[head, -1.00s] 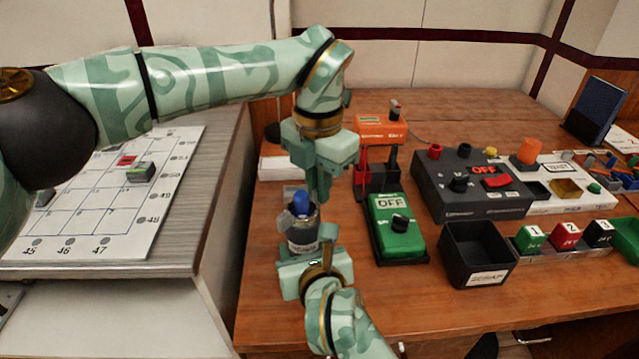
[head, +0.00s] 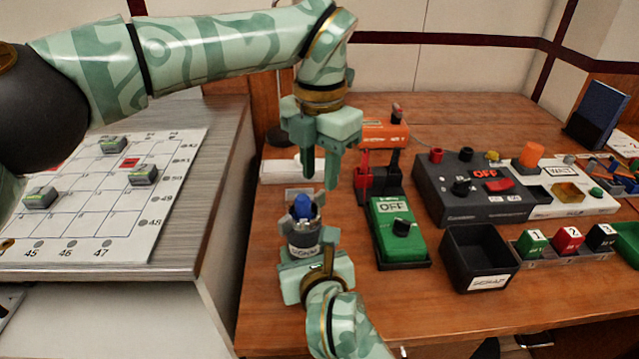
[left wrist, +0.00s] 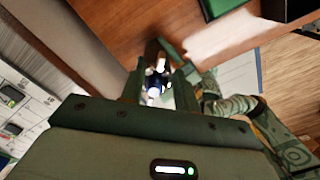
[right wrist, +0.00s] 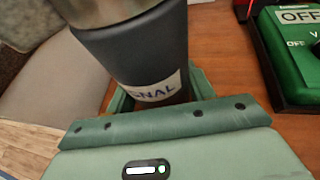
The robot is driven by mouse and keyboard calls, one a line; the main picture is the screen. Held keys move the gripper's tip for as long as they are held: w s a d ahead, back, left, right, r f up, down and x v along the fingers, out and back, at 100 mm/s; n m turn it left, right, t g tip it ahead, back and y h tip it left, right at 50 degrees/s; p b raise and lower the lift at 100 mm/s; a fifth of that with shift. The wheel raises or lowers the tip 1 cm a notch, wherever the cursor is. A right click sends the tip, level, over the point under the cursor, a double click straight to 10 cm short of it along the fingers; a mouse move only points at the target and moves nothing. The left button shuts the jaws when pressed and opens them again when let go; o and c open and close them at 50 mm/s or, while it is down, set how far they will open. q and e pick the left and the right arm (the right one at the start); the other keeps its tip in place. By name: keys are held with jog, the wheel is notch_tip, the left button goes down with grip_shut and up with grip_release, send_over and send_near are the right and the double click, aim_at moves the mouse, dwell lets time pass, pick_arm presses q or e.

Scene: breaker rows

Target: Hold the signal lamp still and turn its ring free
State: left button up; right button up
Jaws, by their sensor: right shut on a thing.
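The signal lamp is a dark upright cylinder (head: 303,239) with a white label and a blue lens (head: 301,206) on top. Its metal ring (right wrist: 108,8) shows partly at the top of the right wrist view, above the dark body (right wrist: 150,55). My right gripper (head: 316,264) is shut on the lamp's body from the front, low down. My left gripper (head: 320,184) points down above the lamp and slightly right of it, open and empty, apart from the lens. In the left wrist view the lens (left wrist: 155,90) shows between the open fingers. Whether the ring is loose cannot be told.
Right of the lamp stand a green OFF switch box (head: 398,230), a red and black holder (head: 375,180) and a black scrap bin (head: 478,258). A dark panel (head: 475,190) stands behind. A white numbered board (head: 90,220) lies on the left table.

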pick_arm(q)
notch_tip(320, 180, up, 8)
dwell(0.6)
pick_arm(e)
jog(key=o, duration=1.5)
jog(key=shift+c, duration=0.2)
jog(key=shift+s, duration=0.1)
